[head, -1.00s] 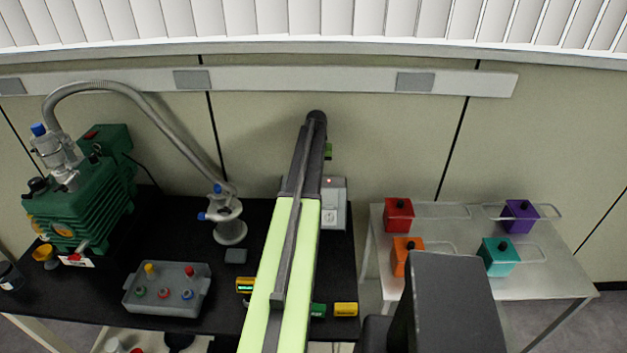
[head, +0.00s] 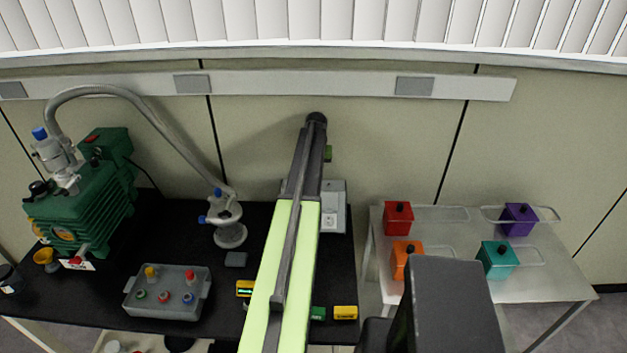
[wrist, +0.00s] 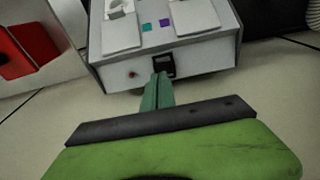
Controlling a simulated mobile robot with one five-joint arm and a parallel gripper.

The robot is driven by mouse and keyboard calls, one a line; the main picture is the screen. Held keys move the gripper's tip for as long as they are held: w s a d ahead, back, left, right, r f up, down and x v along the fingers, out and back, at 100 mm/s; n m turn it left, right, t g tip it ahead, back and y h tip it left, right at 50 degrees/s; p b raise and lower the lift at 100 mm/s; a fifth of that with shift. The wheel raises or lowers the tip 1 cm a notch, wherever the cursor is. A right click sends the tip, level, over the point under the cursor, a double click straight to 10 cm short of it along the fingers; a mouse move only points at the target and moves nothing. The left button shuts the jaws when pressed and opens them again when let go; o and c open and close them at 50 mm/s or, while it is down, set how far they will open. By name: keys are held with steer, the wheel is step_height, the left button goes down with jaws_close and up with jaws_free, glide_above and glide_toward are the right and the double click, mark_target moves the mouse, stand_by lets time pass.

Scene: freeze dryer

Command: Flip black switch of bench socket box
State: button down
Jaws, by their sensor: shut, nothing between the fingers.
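The bench socket box (head: 334,205) is a light grey box at the back right of the black bench, partly hidden behind my arm in the head view. In the wrist view the box (wrist: 205,52) fills the upper middle. Its black switch (wrist: 165,62) sits on the face towards the camera, with a small dull red lamp (wrist: 133,74) to its left. My gripper (wrist: 160,77) is shut and empty, its green fingertips at the lower left edge of the switch. I cannot tell whether they touch it. The head view hides the switch and fingertips.
A green pump (head: 95,190) with a hose stands at the left of the bench. A grey tray (head: 165,300) with colored knobs sits in front. Right of the bench, a light table (head: 450,235) holds several colored blocks. The wall is close behind the box.

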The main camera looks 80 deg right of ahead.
step_height(320, 180, up, 5)
steer(key=p, duration=0.4)
steer(key=shift+r+p, duration=0.15)
steer(key=shift+p, duration=0.15)
